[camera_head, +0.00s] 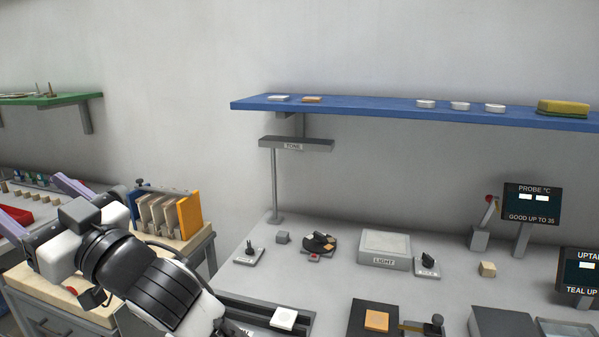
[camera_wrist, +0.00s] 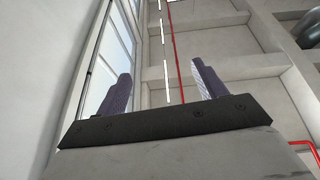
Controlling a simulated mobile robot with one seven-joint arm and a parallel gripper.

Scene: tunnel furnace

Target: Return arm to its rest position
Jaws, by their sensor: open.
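My gripper (camera_head: 42,205) is at the left of the head view, raised over the left bench. Its two purple-grey fingers are spread apart, with nothing seen between them. My arm runs from the gripper down to the lower middle of the head view and hides part of the left bench.
A rack of upright slabs (camera_head: 165,212) stands just right of my gripper. A red tray (camera_head: 14,221) lies behind it. The main bench (camera_head: 345,285) holds a light box (camera_head: 384,248), tiles and small devices. A blue shelf (camera_head: 380,106) and a green shelf (camera_head: 60,98) hang above.

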